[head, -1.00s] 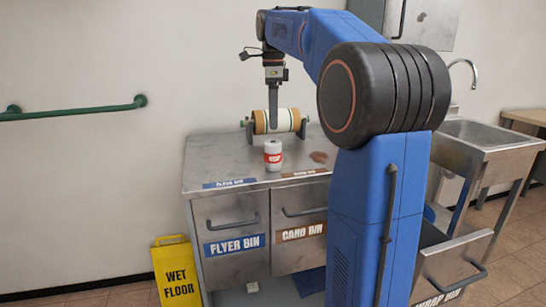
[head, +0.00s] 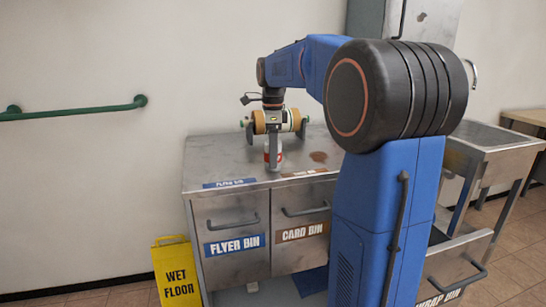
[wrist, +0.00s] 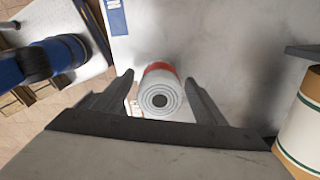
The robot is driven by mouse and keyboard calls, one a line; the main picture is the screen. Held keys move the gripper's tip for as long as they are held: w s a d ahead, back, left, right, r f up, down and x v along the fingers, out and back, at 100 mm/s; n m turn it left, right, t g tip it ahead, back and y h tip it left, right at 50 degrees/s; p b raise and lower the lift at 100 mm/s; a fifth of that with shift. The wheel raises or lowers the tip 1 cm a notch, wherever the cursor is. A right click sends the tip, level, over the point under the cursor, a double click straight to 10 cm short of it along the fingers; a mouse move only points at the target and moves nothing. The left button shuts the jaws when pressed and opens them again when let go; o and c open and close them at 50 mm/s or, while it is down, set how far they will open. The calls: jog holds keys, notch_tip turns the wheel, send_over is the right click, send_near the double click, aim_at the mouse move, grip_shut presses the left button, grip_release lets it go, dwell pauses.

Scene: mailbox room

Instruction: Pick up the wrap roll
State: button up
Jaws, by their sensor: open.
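The wrap roll (wrist: 160,92) is a small white upright cylinder with a red band, standing on the metal counter. In the wrist view I look down on its ringed top end and dark core. My gripper (wrist: 159,78) is open, with one finger on each side of the roll and a visible gap on each side. In the head view my gripper (head: 273,160) is down at the roll and hides most of it.
A larger cream and tan roll (wrist: 305,125) lies in a holder behind the wrap roll. The metal counter (head: 215,165) has a flyer bin (head: 235,243) and card bin (head: 302,232) below. A sink (head: 495,138) is right; a wet-floor sign (head: 178,275) is left.

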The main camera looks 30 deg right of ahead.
jog(key=shift+f, duration=0.45)
jog(key=c, duration=1.1)
jog(key=shift+r, duration=0.1)
